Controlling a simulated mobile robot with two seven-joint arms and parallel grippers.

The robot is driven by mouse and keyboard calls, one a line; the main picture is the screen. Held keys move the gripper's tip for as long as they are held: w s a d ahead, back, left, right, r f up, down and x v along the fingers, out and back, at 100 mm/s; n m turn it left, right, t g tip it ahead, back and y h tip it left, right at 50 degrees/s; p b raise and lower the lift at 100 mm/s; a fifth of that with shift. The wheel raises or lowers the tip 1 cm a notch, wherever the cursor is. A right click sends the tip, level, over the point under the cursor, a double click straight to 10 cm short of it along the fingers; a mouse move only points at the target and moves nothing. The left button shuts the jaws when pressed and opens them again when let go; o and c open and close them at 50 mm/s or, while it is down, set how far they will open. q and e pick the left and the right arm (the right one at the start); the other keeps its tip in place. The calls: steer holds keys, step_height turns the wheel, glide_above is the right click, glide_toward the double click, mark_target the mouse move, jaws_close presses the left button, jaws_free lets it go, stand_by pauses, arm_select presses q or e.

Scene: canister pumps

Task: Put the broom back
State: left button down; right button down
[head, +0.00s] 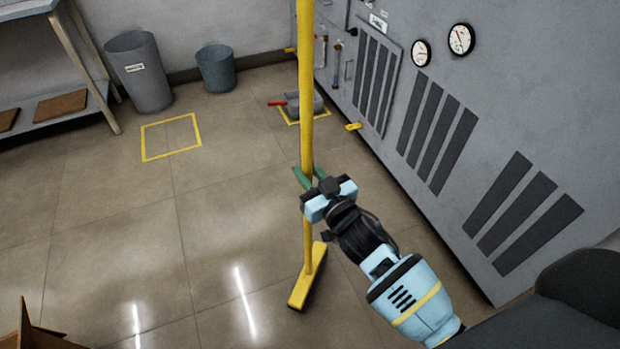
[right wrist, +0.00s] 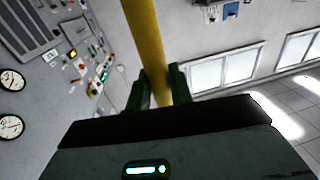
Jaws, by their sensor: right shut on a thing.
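The broom (head: 306,110) has a long yellow handle and a yellow head (head: 307,290) with dark bristles. It stands nearly upright in the middle of the head view, its top out of the picture. My right gripper (head: 311,176), with green fingers, is shut around the lower part of the handle. In the right wrist view the yellow handle (right wrist: 146,45) runs up between the two fingers (right wrist: 157,90). I cannot tell whether the broom head touches the floor. My left gripper is not in view.
A grey machine cabinet (head: 500,115) with gauges and vents fills the right side. A dustpan with a red handle (head: 304,105) sits in a yellow floor outline by it. An empty yellow square (head: 171,137), two grey bins (head: 139,72) (head: 216,69) and a shelf (head: 60,115) are at left.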

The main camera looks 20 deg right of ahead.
mark_target(310, 177)
steer(key=shift+w+d+r, duration=0.1)
steer(key=shift+w+d, duration=0.35)
steer(key=shift+w, duration=0.25)
steer(key=shift+f+b, duration=0.3)
steer(key=shift+f, duration=0.15)
step_height(310, 177, down, 2)
steer(key=shift+f+b, duration=0.1)
steer(key=shift+b, duration=0.4)
steer(key=shift+f, duration=0.25)
